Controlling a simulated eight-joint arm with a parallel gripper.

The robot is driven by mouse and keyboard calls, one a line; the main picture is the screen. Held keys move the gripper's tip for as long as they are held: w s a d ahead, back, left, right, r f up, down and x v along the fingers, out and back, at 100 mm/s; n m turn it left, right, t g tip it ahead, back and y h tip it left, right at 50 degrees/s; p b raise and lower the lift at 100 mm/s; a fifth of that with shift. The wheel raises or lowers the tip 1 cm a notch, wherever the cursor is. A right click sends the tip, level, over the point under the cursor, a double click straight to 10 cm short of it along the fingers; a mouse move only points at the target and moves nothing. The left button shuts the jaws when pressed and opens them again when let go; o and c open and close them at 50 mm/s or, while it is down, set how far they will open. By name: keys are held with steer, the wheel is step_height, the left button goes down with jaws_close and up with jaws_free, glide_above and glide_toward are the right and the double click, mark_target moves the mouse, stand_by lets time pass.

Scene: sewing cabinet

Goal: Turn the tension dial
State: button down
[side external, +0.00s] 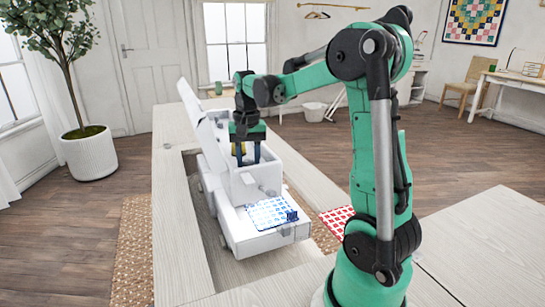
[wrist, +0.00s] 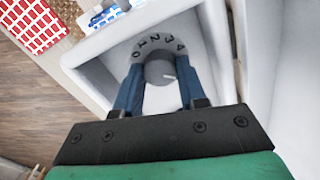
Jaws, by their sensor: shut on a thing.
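The tension dial (wrist: 160,70) is a grey round knob with a white pointer line, set in a recess of the white sewing machine (side external: 230,205). Numbers curve around its upper side in the wrist view, and the pointer line is toward the right of the knob. My gripper (wrist: 160,82) reaches into the recess with one blue finger on each side of the dial and is shut on it. In the side external view my gripper (side external: 243,155) points down into the machine's open top, and the dial is hidden there.
The machine's raised white lid (side external: 203,120) stands left of my gripper. The recess walls are close around the fingers. A blue-and-white patterned cloth (side external: 270,212) lies on the machine's bed. A red-and-white checked cloth (side external: 337,219) lies to the right. The wooden cabinet top (side external: 180,240) surrounds the machine.

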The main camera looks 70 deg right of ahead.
mark_target(248, 162)
steer(key=n, duration=0.5)
steer(key=shift+n, duration=2.6)
steer(key=c, duration=0.8)
jaws_free()
steer(key=shift+r, duration=2.8)
steer(key=shift+a, duration=0.1)
